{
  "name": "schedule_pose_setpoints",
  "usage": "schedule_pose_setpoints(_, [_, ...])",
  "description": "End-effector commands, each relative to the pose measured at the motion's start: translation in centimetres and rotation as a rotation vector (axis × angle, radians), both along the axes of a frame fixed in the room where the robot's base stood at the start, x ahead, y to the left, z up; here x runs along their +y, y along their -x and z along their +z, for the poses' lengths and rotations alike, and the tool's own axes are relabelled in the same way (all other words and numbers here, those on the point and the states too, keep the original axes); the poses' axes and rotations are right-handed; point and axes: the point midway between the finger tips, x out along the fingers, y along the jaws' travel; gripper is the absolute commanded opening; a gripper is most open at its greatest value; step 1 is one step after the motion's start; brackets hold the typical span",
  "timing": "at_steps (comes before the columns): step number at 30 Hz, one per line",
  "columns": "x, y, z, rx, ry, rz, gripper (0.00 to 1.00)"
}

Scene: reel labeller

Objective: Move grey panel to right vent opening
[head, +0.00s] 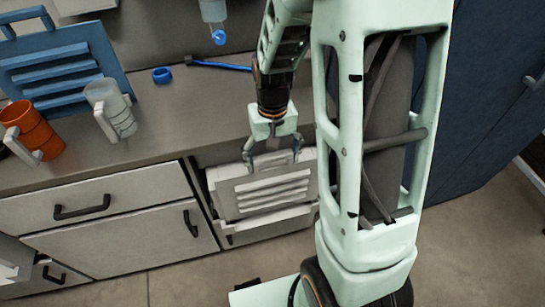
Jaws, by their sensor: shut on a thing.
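The grey panel (238,200), a light louvred plate with several slats, hangs upright from my gripper (272,158). My gripper points down and is shut on the panel's upper part. The panel is in front of the cabinet section to the right of the drawers. A dark recess edge (199,180) shows at the panel's left and looks like the vent opening. The panel hides most of that opening, so I cannot tell whether the panel is seated in it or just in front of it.
On the counter (165,115) stand a blue louvred panel (62,68), an orange mug (32,132) and a clear mug (110,108). A blue ring (162,75) and blue-handled tool (222,66) lie behind. Drawers (100,203) are left; a dark blue cabinet (490,90) is right.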

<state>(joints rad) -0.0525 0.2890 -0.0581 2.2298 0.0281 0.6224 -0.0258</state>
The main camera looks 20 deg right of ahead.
Motion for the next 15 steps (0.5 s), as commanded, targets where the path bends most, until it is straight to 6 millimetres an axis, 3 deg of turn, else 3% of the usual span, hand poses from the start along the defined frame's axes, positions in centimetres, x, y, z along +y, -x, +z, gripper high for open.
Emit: schedule_pose_setpoints(15, [0.0,0.0,-2.0,-0.001,0.0,0.0,0.21])
